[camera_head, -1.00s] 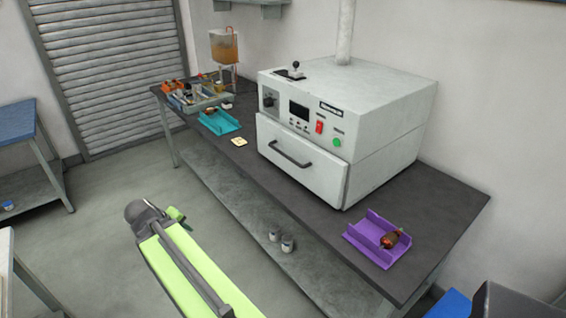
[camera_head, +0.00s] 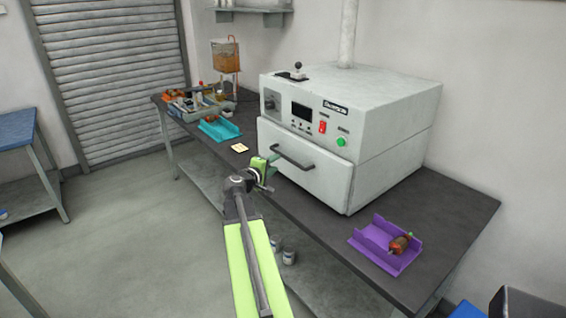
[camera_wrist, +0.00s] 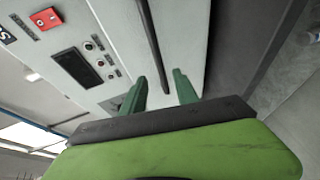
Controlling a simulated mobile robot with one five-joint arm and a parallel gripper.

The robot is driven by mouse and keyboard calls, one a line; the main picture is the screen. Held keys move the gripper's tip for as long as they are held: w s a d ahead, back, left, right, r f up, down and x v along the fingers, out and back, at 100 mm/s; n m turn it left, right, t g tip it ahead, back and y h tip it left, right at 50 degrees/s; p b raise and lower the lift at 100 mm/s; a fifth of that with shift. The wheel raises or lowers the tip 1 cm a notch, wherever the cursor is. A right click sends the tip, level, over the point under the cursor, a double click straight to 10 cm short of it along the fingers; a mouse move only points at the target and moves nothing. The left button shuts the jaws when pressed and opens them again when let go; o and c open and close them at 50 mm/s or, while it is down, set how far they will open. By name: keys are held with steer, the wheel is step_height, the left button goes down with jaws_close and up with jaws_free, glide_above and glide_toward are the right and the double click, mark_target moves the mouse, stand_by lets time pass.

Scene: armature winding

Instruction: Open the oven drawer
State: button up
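The oven (camera_head: 385,115) is a white box on the dark bench. Its drawer (camera_head: 325,182) is shut flush in the front, with a dark bar handle (camera_head: 292,157) across it. My gripper (camera_head: 272,165) is in front of the drawer, close to the left end of the handle.
A purple tray (camera_head: 360,258) with a copper-wound part (camera_head: 399,245) sits at the bench's right end. A teal tray (camera_head: 218,131) and a yellow note (camera_head: 239,147) lie left of the oven. Open floor (camera_head: 130,220) lies left of the bench.

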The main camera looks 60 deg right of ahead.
mark_target(285, 156)
steer(key=b+x, duration=0.1)
steer(key=x, duration=0.8)
steer(key=shift+s+d, duration=0.1)
jaws_close()
stand_by(0.9)
